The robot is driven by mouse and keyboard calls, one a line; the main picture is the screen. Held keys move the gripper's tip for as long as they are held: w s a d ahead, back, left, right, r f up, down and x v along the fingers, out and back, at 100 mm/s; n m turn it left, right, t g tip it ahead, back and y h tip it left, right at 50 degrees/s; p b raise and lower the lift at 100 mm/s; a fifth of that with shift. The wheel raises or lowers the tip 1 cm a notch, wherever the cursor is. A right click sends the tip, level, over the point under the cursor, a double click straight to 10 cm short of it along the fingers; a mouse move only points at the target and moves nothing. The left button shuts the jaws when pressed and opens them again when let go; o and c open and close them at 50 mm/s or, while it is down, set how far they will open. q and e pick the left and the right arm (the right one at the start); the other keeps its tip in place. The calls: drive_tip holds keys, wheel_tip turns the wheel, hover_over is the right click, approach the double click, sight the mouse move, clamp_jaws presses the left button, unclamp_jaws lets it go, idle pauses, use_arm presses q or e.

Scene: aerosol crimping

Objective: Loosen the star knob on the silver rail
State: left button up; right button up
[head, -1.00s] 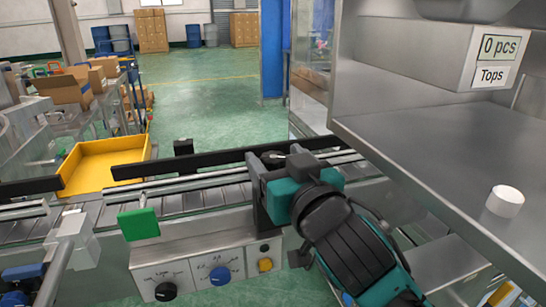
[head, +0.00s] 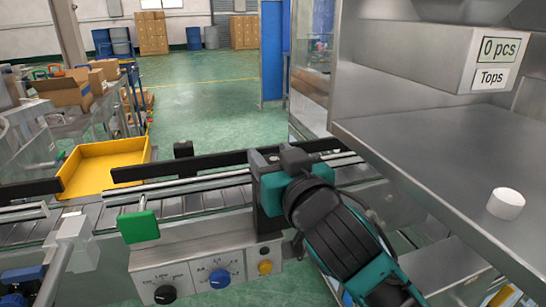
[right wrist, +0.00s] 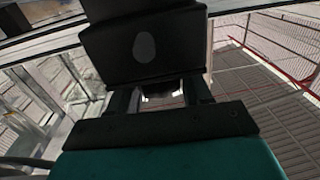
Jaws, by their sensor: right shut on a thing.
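The silver rail (head: 185,186) runs along the conveyor from the left toward the cabinet. My right gripper (head: 268,158), teal and black, reaches in from the lower right and sits at the rail's right part. It is shut on a small dark thing between its fingers, at the place of the star knob; the knob's shape is mostly hidden by the fingers. In the right wrist view the fingers (right wrist: 160,97) show below a large dark block (right wrist: 144,47) with a pale oval, and the knob cannot be made out. My left gripper is not in view.
A black guide bar (head: 215,161) runs behind the rail. A control box with knobs (head: 200,272) and a green block (head: 138,227) are in front. A yellow tray (head: 105,160) stands left. A steel cabinet shelf (head: 430,150) with a white cap (head: 505,203) borders the right.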

drive_tip(key=shift+c, duration=0.7)
drive_tip(key=shift+r+n+y+p, duration=0.1)
drive_tip(key=shift+n+y+p, duration=0.25)
drive_tip(key=shift+p, duration=0.35)
drive_tip(key=shift+r+n+g+y+p, duration=0.1)
drive_tip(key=shift+n+g+y+p, duration=0.5)
drive_tip(key=shift+y+p, duration=0.3)
drive_tip(key=n+g+y+p, duration=0.2)
drive_tip(key=y+p, duration=0.1)
drive_tip(key=shift+n, duration=0.25)
drive_tip(key=shift+f+n+g+y+p, duration=0.2)
drive_tip(key=shift+n+g+y+p, duration=0.25)
drive_tip(key=shift+n+g+y, duration=0.4)
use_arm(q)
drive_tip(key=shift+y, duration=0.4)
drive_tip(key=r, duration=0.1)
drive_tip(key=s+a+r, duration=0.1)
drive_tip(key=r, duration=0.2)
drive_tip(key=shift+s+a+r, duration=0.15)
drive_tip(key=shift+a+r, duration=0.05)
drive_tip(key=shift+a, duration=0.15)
use_arm(e)
drive_tip(key=shift+g, duration=0.35)
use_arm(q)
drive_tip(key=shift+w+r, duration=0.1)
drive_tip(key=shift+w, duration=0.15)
use_arm(e)
drive_tip(key=o, duration=1)
